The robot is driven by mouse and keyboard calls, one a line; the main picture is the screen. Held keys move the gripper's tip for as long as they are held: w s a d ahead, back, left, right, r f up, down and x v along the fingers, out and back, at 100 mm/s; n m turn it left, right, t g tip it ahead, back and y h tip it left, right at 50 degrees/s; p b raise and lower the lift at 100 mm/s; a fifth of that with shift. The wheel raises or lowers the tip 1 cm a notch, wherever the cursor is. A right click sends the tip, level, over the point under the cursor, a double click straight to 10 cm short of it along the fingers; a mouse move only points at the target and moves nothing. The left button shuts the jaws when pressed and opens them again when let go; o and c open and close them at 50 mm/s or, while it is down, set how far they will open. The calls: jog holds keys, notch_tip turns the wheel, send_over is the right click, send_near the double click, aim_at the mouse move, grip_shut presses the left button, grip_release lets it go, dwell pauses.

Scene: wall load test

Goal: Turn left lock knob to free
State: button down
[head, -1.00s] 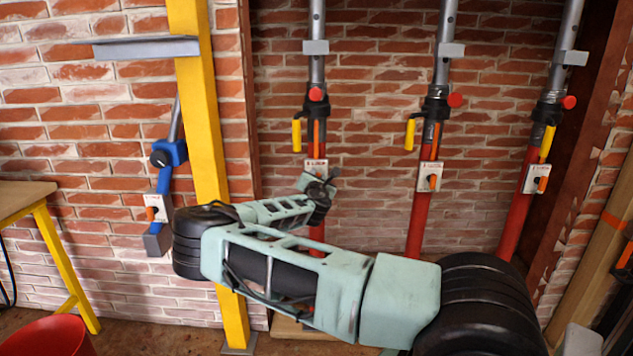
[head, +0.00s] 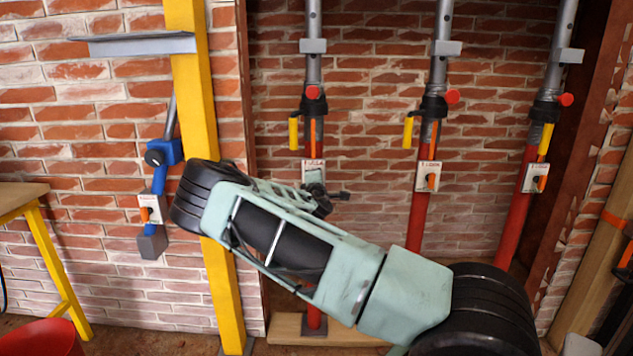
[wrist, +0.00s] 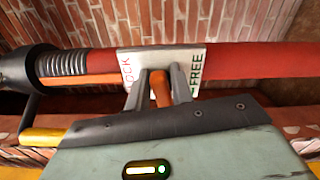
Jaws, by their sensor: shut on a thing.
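The left red prop (head: 314,225) carries a white lock plate (head: 313,171), partly behind my wrist in the head view. In the wrist view the plate (wrist: 132,62) reads LOCK, partly covered, on its left and FREE on its right. The orange left lock knob (wrist: 160,88) stands between the two words. My gripper (wrist: 159,84) is shut on it, with one grey finger on each side. In the head view my gripper (head: 318,198) is at the plate's lower edge, and the knob is hidden there. The knob's exact angle is hard to tell.
Two more red props with lock plates (head: 428,177) (head: 536,178) stand to the right. A yellow post (head: 196,110) and a blue prop (head: 160,180) are at left. A yellow handle (head: 293,133) hangs beside the left prop. A workbench (head: 22,195) stands far left.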

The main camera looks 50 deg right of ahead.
jog(key=shift+f+m, duration=0.1)
jog(key=shift+m, duration=0.9)
jog(key=c, duration=1.4)
grip_release()
jog(key=shift+o, duration=0.2)
jog(key=shift+s, duration=0.1)
jog(key=v, duration=1.7)
jog(key=shift+a+p, duration=0.2)
jog(key=shift+p, duration=0.2)
jog(key=shift+f, duration=0.15)
